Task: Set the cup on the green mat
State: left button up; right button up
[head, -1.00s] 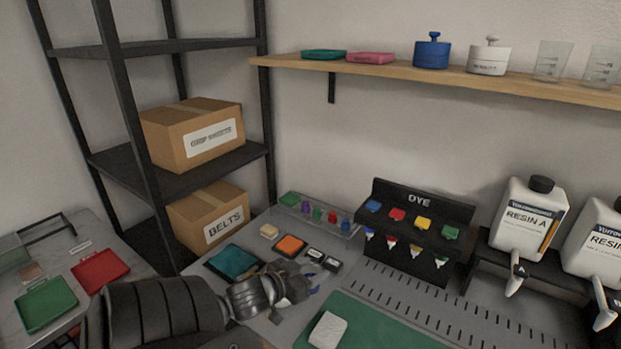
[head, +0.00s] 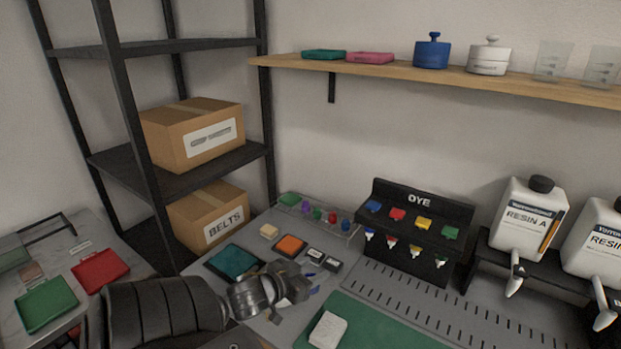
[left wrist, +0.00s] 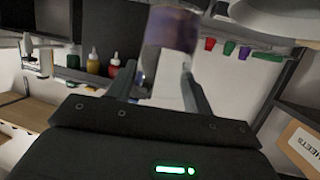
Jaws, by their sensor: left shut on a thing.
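My left gripper (head: 303,284) is at the left end of the green mat (head: 390,330), over the grey bench, and is small and dark in the head view. In the left wrist view, its two fingers (left wrist: 158,88) are shut on a see-through cup (left wrist: 168,52), which looks purplish towards the top of the picture. The cup is blurred there and mostly hidden by the gripper in the head view. I cannot tell whether it touches the bench. My right gripper is not in view.
A white block (head: 328,330) lies on the mat's left part. A black dye rack (head: 415,225) and resin bottles (head: 530,218) stand behind. Small trays, including an orange one (head: 290,246) and a teal one (head: 233,262), lie beyond my left gripper. The mat's middle looks clear.

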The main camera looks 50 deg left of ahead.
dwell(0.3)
pick_arm(q)
jog(key=w+d+r+m+g+h, duration=0.1)
jog(key=w+d+r+m+h, duration=0.2)
jog(key=d, duration=0.7)
jog(key=w+d+r+m+g+h, duration=0.1)
jog(key=w+d+m+h, duration=0.25)
jog(key=d, duration=0.65)
jog(key=w+d+r+m+g+h, duration=0.1)
jog(key=w+d+r+m+h, duration=0.2)
jog(key=d, duration=0.7)
jog(key=s+d+m+g+h, duration=0.3)
jog(key=s+d+h, duration=0.1)
jog(key=d, duration=0.5)
jog(key=shift+d+f, duration=0.25)
jog(key=shift+d, duration=0.05)
